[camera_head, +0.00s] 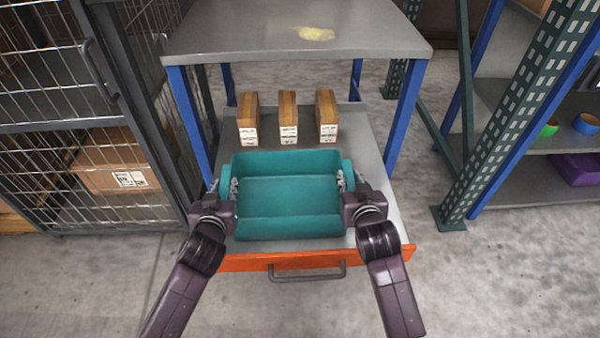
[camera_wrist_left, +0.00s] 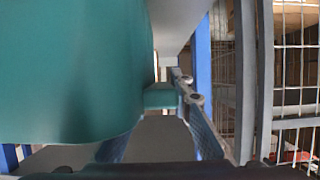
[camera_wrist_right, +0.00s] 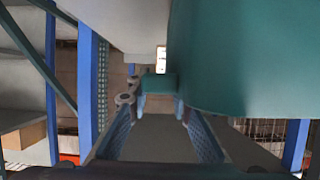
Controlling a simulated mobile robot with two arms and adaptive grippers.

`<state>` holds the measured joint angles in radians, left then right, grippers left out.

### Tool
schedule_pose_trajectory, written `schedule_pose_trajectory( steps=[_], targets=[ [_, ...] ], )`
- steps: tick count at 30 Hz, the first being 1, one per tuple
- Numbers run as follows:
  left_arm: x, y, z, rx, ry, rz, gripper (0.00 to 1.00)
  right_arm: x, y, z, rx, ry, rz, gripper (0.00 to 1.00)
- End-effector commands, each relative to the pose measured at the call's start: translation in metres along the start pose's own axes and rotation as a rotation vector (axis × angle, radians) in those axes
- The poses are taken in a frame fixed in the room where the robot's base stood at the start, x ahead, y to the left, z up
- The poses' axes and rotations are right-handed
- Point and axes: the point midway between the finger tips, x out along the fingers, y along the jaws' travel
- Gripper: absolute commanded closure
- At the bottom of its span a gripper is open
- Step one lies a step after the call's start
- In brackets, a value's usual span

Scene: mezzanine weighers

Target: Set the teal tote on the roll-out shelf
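The teal tote (camera_head: 288,199) is empty and level, over the front part of the pulled-out roll-out shelf (camera_head: 362,152). I cannot tell whether its base touches the shelf. My left gripper (camera_head: 234,188) is at the tote's left end, its fingers closed about a small teal handle (camera_wrist_left: 160,97). My right gripper (camera_head: 343,184) is at the right end, its fingers on either side of the matching handle (camera_wrist_right: 158,83). In both wrist views the tote's wall fills much of the picture and partly hides the left gripper's fingers.
Three brown boxes (camera_head: 288,117) stand in a row on the shelf behind the tote. A grey upper deck (camera_head: 290,42) on blue posts (camera_head: 408,115) overhangs the back. The shelf has an orange front (camera_head: 385,257) with a handle. A wire cage (camera_head: 95,80) stands left, a green rack post (camera_head: 520,110) right.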

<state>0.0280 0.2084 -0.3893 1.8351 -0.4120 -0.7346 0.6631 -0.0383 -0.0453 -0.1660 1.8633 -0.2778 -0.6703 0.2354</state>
Motion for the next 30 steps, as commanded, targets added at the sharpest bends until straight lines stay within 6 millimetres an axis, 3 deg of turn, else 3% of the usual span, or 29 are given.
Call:
schedule_pose_trajectory(
  steps=[5,17,30],
  targets=[
    [0.000,0.000,0.000,0.002,-0.001,0.000,0.63,0.000,0.000,0.000,-0.001,0.000,0.000,0.63],
    [-0.007,0.000,0.000,0.000,-0.001,0.001,0.63,0.000,0.000,0.000,0.000,-0.001,0.000,0.63],
    [-0.083,0.000,0.001,0.000,-0.003,0.000,0.63,0.000,0.000,0.000,0.000,-0.001,0.000,0.63]
  ],
)
